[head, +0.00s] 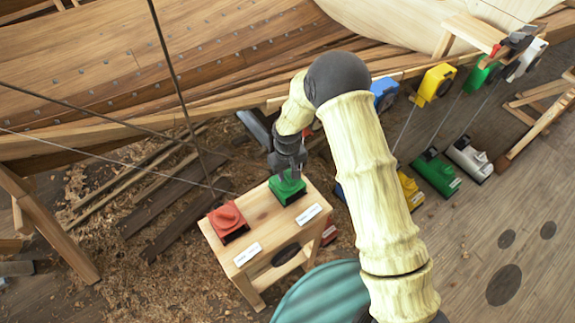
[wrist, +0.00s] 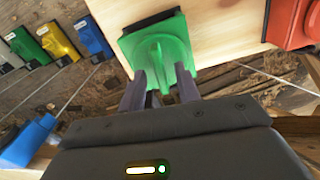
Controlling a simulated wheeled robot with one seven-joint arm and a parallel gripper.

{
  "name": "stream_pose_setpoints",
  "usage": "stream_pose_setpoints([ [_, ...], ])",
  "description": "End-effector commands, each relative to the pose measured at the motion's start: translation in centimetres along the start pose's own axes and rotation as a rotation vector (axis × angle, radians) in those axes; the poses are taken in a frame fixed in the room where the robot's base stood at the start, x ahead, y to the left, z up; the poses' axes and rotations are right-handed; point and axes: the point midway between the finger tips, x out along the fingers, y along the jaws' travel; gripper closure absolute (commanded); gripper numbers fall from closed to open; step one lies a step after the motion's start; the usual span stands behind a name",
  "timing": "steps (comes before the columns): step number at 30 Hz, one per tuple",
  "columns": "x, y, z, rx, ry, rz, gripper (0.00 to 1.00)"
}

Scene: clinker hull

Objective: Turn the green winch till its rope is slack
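A green knob with a raised fin on a square base (head: 287,188) sits at the far right of a small wooden stand; it also shows in the wrist view (wrist: 156,48). My gripper (head: 287,170) is right above it, pointing down. In the wrist view the two fingers (wrist: 160,92) stand apart, one on each side of the fin, with a gap seeming to show beside it; contact is unclear. A green winch-like box (head: 437,173) lies on the floor at right, with a line rising toward a green block (head: 482,76) at the hull's edge.
A red knob (head: 228,219) sits beside the green one on the stand (head: 258,232), which bears white labels. Yellow (head: 410,192) and white (head: 468,158) boxes flank the green box. A teal round thing (head: 318,298) is near the front. Ropes cross at left.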

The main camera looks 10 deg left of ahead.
Motion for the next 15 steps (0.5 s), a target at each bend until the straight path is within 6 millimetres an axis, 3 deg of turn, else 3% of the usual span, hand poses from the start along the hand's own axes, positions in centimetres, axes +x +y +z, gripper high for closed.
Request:
stream_pose_setpoints([
  [8, -2.4, 0.0, -0.1, 0.001, 0.004, 0.0, 0.67],
  [15, -6.6, 0.1, -0.1, 0.0, 0.005, 0.001, 0.67],
])
